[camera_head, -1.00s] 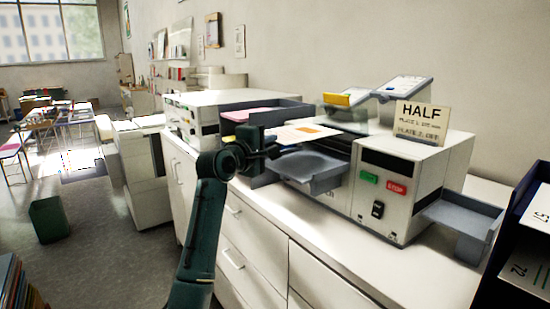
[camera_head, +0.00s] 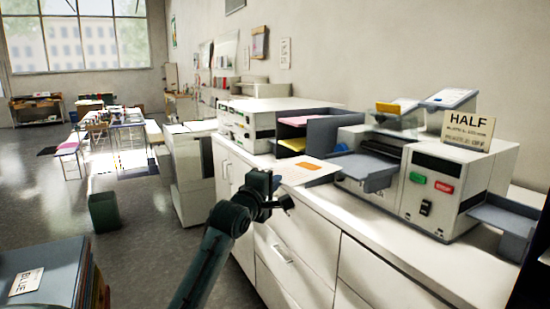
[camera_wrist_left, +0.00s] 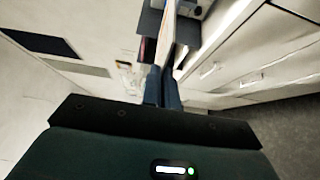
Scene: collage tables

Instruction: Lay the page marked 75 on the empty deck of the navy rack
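My left gripper (camera_head: 282,193) is shut on a page (camera_head: 296,175) with an orange patch and holds it in front of the machine's grey tray. No number is readable on this page. In the left wrist view, the page (camera_wrist_left: 167,38) shows nearly edge-on between the closed fingers (camera_wrist_left: 162,90).
The white machine (camera_head: 455,185) with a HALF sign (camera_head: 468,130) stands on a long white cabinet (camera_head: 385,262). A grey side tray (camera_head: 500,220) juts from it. A stack marked BLUE (camera_head: 40,275) is at lower left. The floor between is mostly clear, with a green bin (camera_head: 104,212).

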